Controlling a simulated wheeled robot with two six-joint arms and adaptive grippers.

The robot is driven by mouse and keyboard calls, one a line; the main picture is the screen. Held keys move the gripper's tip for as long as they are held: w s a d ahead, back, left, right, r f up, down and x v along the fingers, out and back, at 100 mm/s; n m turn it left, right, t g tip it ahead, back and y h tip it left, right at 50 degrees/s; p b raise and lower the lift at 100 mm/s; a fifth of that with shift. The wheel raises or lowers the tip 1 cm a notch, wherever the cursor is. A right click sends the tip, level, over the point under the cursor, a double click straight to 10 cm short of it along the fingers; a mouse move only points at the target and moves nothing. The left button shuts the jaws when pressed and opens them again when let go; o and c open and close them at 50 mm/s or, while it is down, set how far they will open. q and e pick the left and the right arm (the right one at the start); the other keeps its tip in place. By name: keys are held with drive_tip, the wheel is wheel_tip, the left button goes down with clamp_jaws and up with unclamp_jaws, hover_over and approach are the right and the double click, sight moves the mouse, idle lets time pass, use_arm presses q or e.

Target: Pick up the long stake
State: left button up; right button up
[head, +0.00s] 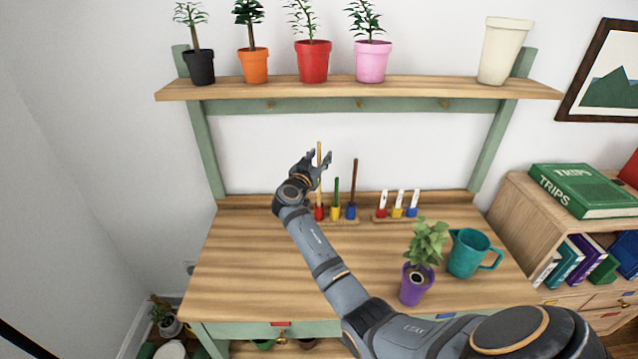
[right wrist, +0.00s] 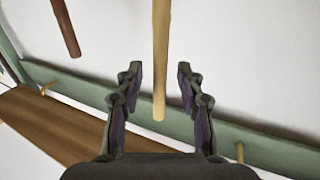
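Three stakes stand upright in a small rack on the bench. A light tan stake (head: 319,154) rises highest, above the red cup at left. A short green stake (head: 336,189) stands in the yellow cup, and a dark brown stake (head: 353,180) in the blue cup. My right gripper (head: 321,158) is open at the tan stake's upper part. In the right wrist view, the tan stake (right wrist: 160,60) shows between the open fingers (right wrist: 159,75), with gaps on both sides. The brown stake (right wrist: 66,28) is off to the left there. My left gripper is not in view.
A rack of labels (head: 398,204) stands right of the stakes. A purple pot with a plant (head: 415,284) and a teal jug (head: 468,254) stand at the bench's right, near my right arm. A shelf (head: 350,88) with pots overhangs the back. The bench's left is clear.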

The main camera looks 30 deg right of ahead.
drive_tip(key=c, duration=0.3)
clamp_jaws()
